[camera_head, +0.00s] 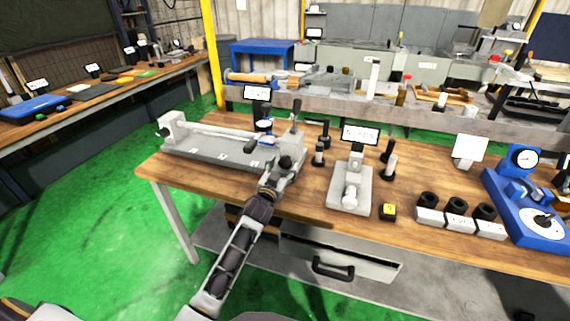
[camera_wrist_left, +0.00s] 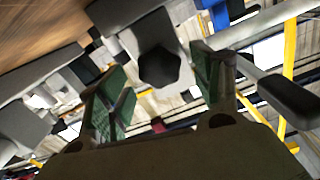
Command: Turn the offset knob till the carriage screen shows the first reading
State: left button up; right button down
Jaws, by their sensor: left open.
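The cylindrical grinder (camera_head: 205,150) is a long light-grey bench machine at the left of the wooden table. Its grey carriage end is at the right, partly hidden by my left arm. A small screen (camera_head: 257,92) stands above the carriage end; its reading is too small to make out. A dark faceted knob (camera_wrist_left: 160,66) sits on a grey housing in the left wrist view. My left gripper (camera_head: 279,170) is at the front of the carriage end. In the wrist view its green-padded fingers (camera_wrist_left: 162,80) are spread on either side of the knob, with gaps visible. My right gripper is out of view.
Right of the grinder stand dark-topped posts (camera_head: 319,153), a grey fixture (camera_head: 350,190) with a screen (camera_head: 360,134), and a yellow-and-black block (camera_head: 388,212). A blue dial gauge stand (camera_head: 530,200) is far right. An open drawer (camera_head: 340,258) juts out below the table front.

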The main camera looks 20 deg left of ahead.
aim_at(284, 164)
pick_arm(q)
jog(key=shift+w, duration=1.5)
jog(key=c, duration=1)
jog(key=shift+c, duration=0.2)
